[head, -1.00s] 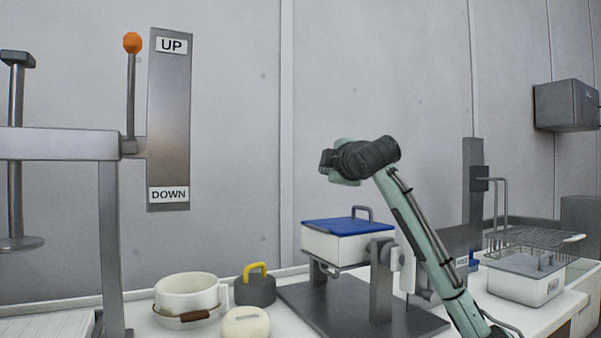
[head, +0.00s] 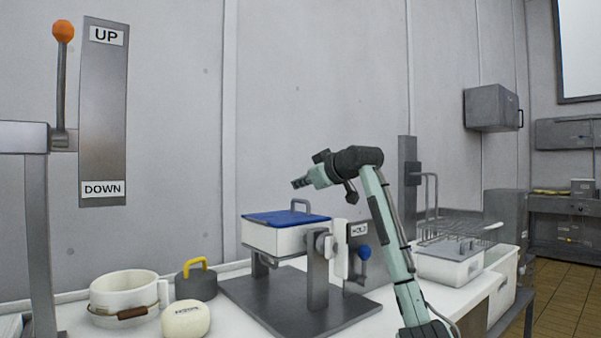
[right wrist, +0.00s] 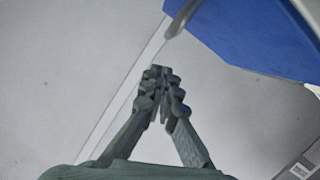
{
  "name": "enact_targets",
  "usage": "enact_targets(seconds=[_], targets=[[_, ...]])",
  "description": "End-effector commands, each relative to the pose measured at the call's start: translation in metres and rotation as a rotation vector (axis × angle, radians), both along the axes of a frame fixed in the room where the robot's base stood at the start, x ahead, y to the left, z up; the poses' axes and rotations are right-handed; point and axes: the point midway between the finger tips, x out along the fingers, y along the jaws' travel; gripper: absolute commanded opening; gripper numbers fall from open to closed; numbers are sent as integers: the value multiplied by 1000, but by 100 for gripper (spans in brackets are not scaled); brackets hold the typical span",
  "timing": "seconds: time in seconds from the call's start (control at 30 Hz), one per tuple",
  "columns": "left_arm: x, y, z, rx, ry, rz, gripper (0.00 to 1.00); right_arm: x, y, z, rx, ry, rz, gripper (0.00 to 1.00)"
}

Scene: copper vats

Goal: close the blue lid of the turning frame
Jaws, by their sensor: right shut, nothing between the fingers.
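The turning frame (head: 317,270) stands on the bench with a white box (head: 275,239) held between its posts. The blue lid (head: 285,217) lies flat over the top of the box in the head view, with a grey loop handle (head: 300,204) standing up from it. My right gripper (head: 298,184) is just above the lid near the handle, empty. In the right wrist view its fingertips (right wrist: 163,76) are together, just below the handle in the picture, and the blue lid (right wrist: 260,35) fills the upper right. I cannot tell whether they touch the handle. My left gripper is not in view.
A knob with a blue ball (head: 364,252) sits right of the frame, by my right arm. A white pot (head: 124,292), a dark weight with a yellow handle (head: 196,283) and a cream round block (head: 186,319) stand left. A wire rack (head: 450,232) is at right.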

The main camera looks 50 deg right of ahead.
Motion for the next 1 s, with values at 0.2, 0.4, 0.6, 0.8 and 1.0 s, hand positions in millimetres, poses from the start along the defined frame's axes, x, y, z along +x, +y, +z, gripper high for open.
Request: enact_targets(seconds=[0.2,0.4,0.6,0.8,1.0], targets=[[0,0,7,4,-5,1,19,2,-9,-18,130,-37,1,0],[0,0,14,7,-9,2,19,1,-14,-27,197,-57,0,0],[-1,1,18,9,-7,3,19,0,-16,-29,225,-65,1,0],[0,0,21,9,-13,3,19,0,-16,-30,229,-66,0,0],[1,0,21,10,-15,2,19,0,-16,-30,228,-66,0,0]])
